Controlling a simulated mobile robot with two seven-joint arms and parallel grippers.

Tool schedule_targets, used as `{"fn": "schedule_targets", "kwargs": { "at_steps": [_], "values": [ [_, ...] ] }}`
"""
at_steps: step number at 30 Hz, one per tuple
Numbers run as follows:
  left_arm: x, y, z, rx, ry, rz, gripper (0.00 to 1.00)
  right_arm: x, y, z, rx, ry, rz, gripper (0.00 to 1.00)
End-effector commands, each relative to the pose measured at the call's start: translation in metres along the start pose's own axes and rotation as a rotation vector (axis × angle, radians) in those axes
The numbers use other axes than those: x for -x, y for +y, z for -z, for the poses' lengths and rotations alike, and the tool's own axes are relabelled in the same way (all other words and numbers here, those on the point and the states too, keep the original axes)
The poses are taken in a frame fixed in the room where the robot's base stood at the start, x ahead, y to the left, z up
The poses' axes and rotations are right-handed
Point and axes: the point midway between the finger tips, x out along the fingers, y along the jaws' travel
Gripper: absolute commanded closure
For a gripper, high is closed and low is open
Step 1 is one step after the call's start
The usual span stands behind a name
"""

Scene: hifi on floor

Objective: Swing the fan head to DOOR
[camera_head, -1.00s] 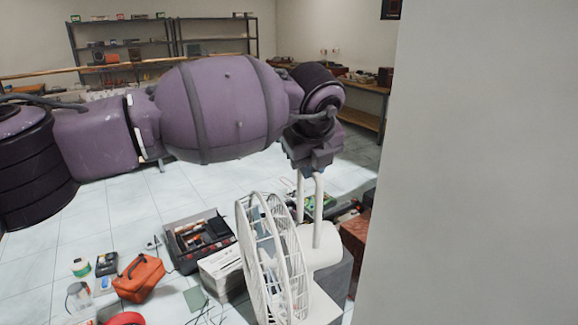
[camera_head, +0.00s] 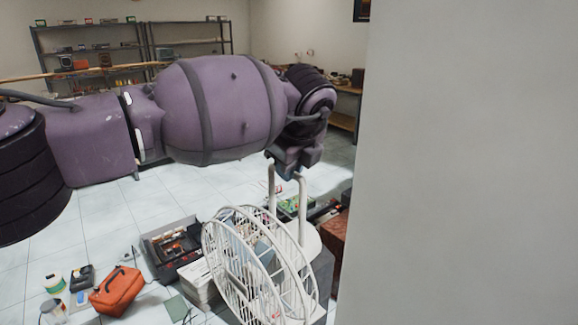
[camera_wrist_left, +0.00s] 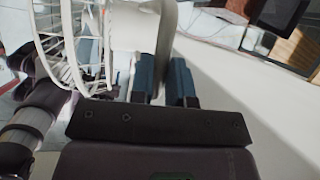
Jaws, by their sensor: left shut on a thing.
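The white fan (camera_head: 262,262) stands on the floor at the lower middle of the head view. Its round wire cage faces toward the lower left of the picture. Two upright white bars (camera_head: 301,205) rise from behind the cage up to my left gripper (camera_head: 287,170). In the left wrist view, the blue fingers of my left gripper (camera_wrist_left: 163,80) are on either side of a white part of the fan, with the cage (camera_wrist_left: 62,45) to the left. My left gripper is shut on the fan's bars; the exact contact is hard to see. No DOOR marking is readable.
A large plain grey surface (camera_head: 460,170) fills the right side. An orange bag (camera_head: 117,290), a dark open case (camera_head: 172,247) and a white stack (camera_head: 200,283) lie left of the fan. A reddish-brown block (camera_head: 333,236) is to its right. Floor behind the items is clear.

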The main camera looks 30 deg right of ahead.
Motion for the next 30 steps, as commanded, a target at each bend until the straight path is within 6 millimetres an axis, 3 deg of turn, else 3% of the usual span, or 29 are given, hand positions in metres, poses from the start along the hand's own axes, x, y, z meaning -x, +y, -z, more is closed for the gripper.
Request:
{"fn": "schedule_targets", "kwargs": {
  "at_steps": [4,5,9,20,30],
  "values": [
    [0.001,0.000,-0.001,0.004,-0.002,0.002,1.00,-0.001,0.000,0.001,0.000,0.002,0.001,0.57],
    [0.001,0.000,-0.001,0.004,-0.002,0.002,0.80,-0.001,0.000,0.001,0.001,0.002,0.001,0.57],
    [0.001,0.000,-0.001,0.003,-0.002,0.001,0.59,-0.003,0.000,0.005,0.002,0.009,0.002,0.57],
    [0.004,0.000,0.000,0.000,-0.001,0.002,0.58,-0.006,-0.001,0.009,0.003,0.017,0.003,0.57],
    [0.057,0.000,-0.001,0.000,-0.003,0.003,0.58,-0.003,-0.001,0.001,0.001,0.006,0.001,0.57]
  ]
}}
